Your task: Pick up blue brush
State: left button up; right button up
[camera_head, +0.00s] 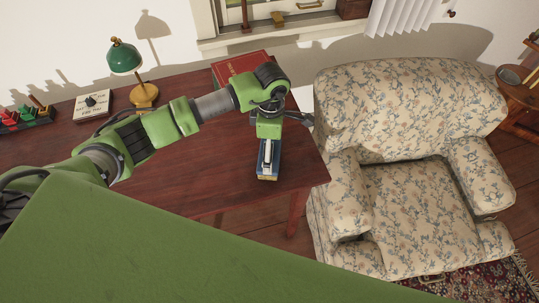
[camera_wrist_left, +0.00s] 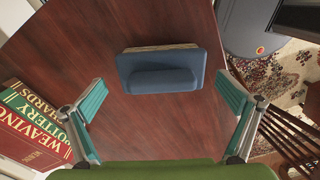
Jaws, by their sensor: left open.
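The blue brush (camera_wrist_left: 162,79), with a blue back, a raised handle and a tan bristle edge, lies on the dark red wooden table (camera_wrist_left: 150,130). In the head view the brush (camera_head: 267,172) is near the table's right end, partly hidden under my left gripper (camera_head: 268,150). In the left wrist view my left gripper (camera_wrist_left: 163,92) is open, its teal-padded fingers spread wide to the left and right of the brush. The fingers appear apart from the brush, with nothing held. My right gripper is not in view.
Red and green books (camera_wrist_left: 35,125) lie left of the gripper; a red one (camera_head: 240,66) shows behind my arm. A green lamp (camera_head: 124,58) and a white box (camera_head: 92,104) stand farther left. A floral armchair (camera_head: 415,120) stands beside the table's right end.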

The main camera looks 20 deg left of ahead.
pick_arm(q)
notch_tip(320, 180, down, 4)
jog(key=shift+s+a+r+p, duration=0.15)
jog(key=shift+p, duration=0.65)
jog(key=shift+f, duration=0.6)
jog(key=c, duration=1)
jog(key=shift+c, duration=0.2)
jog(key=shift+r, duration=0.5)
notch_tip(320, 180, up, 2)
jog(key=shift+r+b, duration=0.2)
jog(key=shift+b, duration=0.1)
jog(key=s+r+b, duration=0.1)
jog(key=s+r, duration=0.1)
jog(key=r, duration=0.1)
jog(key=s+d+r, duration=0.1)
jog(key=s+r, duration=0.1)
jog(key=s, duration=0.1)
jog(key=shift+s+d+r+b, duration=0.1)
jog(key=shift+s+r+b, duration=0.05)
jog(key=shift+r+b, duration=0.25)
jog(key=s+d+r+b, duration=0.1)
jog(key=s+r, duration=0.3)
jog(key=s, duration=0.4)
jog(key=shift+s+d+b, duration=0.15)
jog(key=shift+d+b, duration=0.25)
jog(key=shift+b, duration=0.15)
